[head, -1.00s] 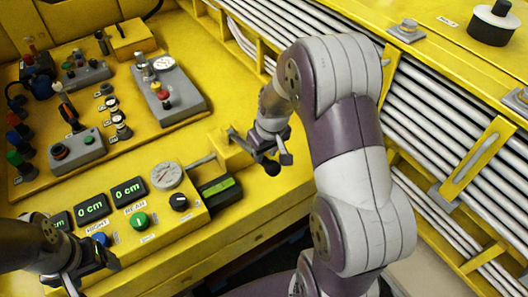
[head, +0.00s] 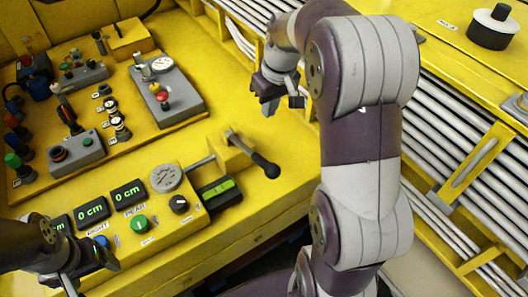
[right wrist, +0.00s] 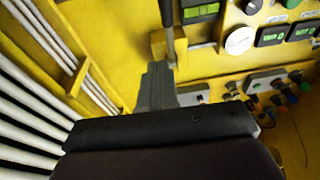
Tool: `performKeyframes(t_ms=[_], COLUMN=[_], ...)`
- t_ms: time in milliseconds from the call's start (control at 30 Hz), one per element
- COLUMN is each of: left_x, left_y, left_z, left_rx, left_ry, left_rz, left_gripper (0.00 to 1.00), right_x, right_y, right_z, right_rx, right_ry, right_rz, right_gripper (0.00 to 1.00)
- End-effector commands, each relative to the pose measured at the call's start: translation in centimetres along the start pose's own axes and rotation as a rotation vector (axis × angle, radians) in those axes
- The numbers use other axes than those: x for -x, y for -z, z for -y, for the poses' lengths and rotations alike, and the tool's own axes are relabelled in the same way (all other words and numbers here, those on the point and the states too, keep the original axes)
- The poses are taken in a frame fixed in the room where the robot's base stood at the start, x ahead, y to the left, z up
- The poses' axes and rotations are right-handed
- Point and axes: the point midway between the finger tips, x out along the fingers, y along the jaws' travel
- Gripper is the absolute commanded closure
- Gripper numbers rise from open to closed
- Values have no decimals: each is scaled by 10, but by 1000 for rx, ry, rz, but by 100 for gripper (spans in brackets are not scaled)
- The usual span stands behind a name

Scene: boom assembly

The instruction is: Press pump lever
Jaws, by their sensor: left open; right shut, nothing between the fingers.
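The pump lever (head: 258,160) is a metal rod with a black rounded grip. It sticks out from a yellow bracket (head: 232,152) on the console and slants toward the front right. Its black grip also shows at the top of the right wrist view (right wrist: 167,12). My right gripper (head: 270,107) is shut and empty, above and behind the lever in the head view, apart from it. Its closed grey fingers (right wrist: 157,75) show in the right wrist view. My left gripper (head: 108,262) is open at the lower left, near the console's front buttons.
A grey box with a red button (head: 165,97) sits behind. White pipes (head: 450,115) run at the right. The yellow surface around the lever is mostly clear.

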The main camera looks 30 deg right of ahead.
Motion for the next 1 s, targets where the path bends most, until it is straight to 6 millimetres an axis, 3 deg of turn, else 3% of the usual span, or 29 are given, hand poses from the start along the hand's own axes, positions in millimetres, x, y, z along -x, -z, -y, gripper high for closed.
performKeyframes(t_ms=[100, 400, 667, 1000], left_x=[3, -2, -34, -5], left_y=[1, 0, -4, 0], left_z=[0, 0, 0, 0], left_rx=[0, 0, 0, 0], left_ry=[0, 0, 0, 0], left_rz=[-2, -2, -1, -2], left_gripper=[22, 22, 22, 22], right_x=[3, -3, -50, -107], right_y=[-8, -9, -12, -21], right_z=[5, 6, 7, 11], right_rx=[10, 11, 11, 10], right_ry=[24, 25, 25, 26], right_rz=[45, 47, 48, 50], right_gripper=[100, 100, 100, 100])
